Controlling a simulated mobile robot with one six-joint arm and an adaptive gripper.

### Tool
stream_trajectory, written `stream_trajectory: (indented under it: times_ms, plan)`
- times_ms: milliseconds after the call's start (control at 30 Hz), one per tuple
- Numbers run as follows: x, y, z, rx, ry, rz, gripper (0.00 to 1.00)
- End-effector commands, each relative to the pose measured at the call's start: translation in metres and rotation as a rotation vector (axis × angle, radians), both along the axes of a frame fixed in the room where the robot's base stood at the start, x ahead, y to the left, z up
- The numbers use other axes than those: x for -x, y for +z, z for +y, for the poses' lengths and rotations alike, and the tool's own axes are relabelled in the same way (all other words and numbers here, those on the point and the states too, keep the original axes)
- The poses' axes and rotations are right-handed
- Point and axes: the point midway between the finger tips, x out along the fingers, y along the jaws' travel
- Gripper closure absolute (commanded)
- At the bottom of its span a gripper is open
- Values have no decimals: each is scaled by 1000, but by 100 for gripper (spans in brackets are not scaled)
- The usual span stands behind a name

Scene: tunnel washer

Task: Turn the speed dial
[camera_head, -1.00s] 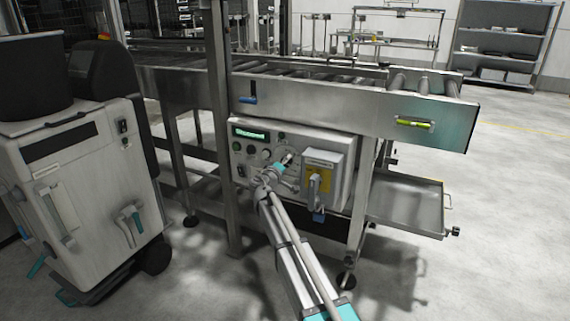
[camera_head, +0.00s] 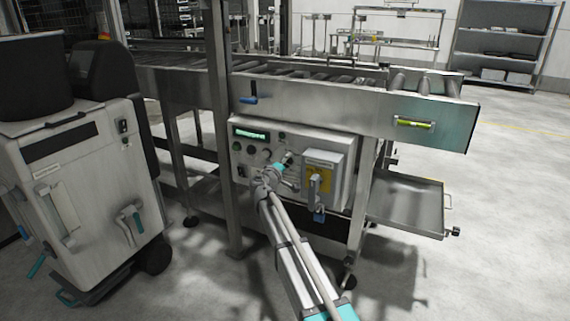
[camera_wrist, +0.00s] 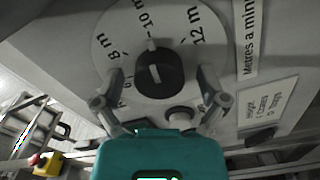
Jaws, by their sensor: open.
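The speed dial (camera_wrist: 158,74) is a black round knob with a white line on its face, in the upper middle of the wrist view. It sits on a pale round scale (camera_wrist: 112,38) with marks reading 6, 8 m, 10 m and 12 m. A small white marker at the knob's rim is close to the 10 m mark. My gripper (camera_wrist: 160,82) is open, with one finger on each side of the dial; I cannot tell whether they touch it. In the head view my gripper (camera_head: 287,158) is at the control panel (camera_head: 258,178) and hides the dial.
A pale switch box (camera_head: 322,160) with a yellow plate and handle juts out right of my gripper. A steel post (camera_head: 222,120) stands to the left. The conveyor side (camera_head: 350,112) runs above. In the wrist view, a round pale button (camera_wrist: 181,114) lies below the dial.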

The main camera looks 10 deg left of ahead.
Motion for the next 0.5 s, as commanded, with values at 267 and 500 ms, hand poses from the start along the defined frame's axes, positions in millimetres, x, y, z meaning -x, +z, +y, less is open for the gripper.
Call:
stream_trajectory:
  times_ms: [267,500]
  plan:
    - [1,0,0,0,-1,0,7]
    - [14,0,4,0,0,0,7]
